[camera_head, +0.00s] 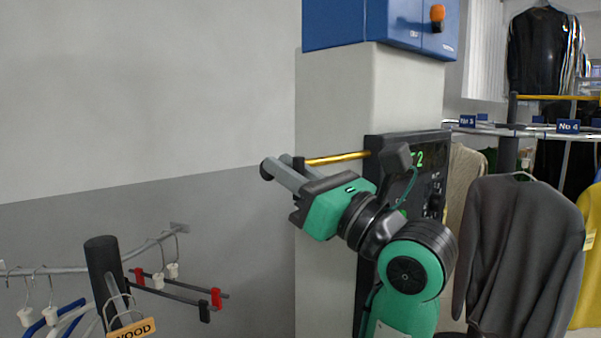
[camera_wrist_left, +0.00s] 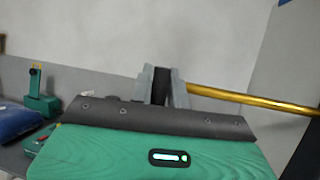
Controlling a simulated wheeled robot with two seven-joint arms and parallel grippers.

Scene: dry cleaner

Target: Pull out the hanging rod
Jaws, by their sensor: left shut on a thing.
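The hanging rod (camera_head: 338,159) is a thin golden bar sticking out sideways from a dark panel with green digits (camera_head: 425,160). In the left wrist view the rod (camera_wrist_left: 255,99) runs from the fingers to the right. My left gripper (camera_head: 275,170) is at the rod's free left end, and its two grey fingers (camera_wrist_left: 164,85) are closed around a black end piece (camera_wrist_left: 162,86). The gripper hides part of the rod's end in the head view. My right gripper is not in view.
A grey wall (camera_head: 150,100) stands behind on the left. A rail with hangers (camera_head: 60,270) and a dark post (camera_head: 103,265) are at lower left. A blue box (camera_head: 380,22) with an orange knob is above. A dark grey sweater (camera_head: 520,250) and other clothes hang at right.

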